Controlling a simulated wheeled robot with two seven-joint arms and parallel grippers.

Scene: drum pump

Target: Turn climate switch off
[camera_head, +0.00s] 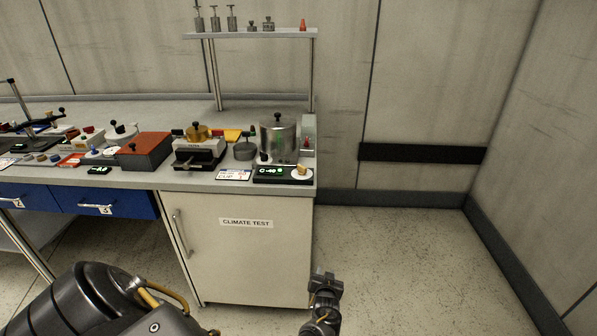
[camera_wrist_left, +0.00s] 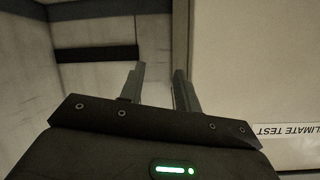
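The climate switch (camera_head: 302,173) is a brass-coloured knob on a round white dial, at the right front corner of the counter. Beside it on the left is a black panel with a green display (camera_head: 270,171) that seems to read C-40. My left gripper (camera_head: 325,278) is low in front of the cabinet's right edge, below the counter and well apart from the switch. In the left wrist view its two fingers (camera_wrist_left: 159,75) stand apart with nothing between them. The switch is out of sight in that view. My right gripper is in neither view.
A white cabinet (camera_head: 245,265) labelled CLIMATE TEST is under the counter. A metal pot (camera_head: 278,138) stands behind the switch, and a shelf (camera_head: 260,34) on posts rises above. Other devices crowd the counter to the left. The floor right of the cabinet is clear.

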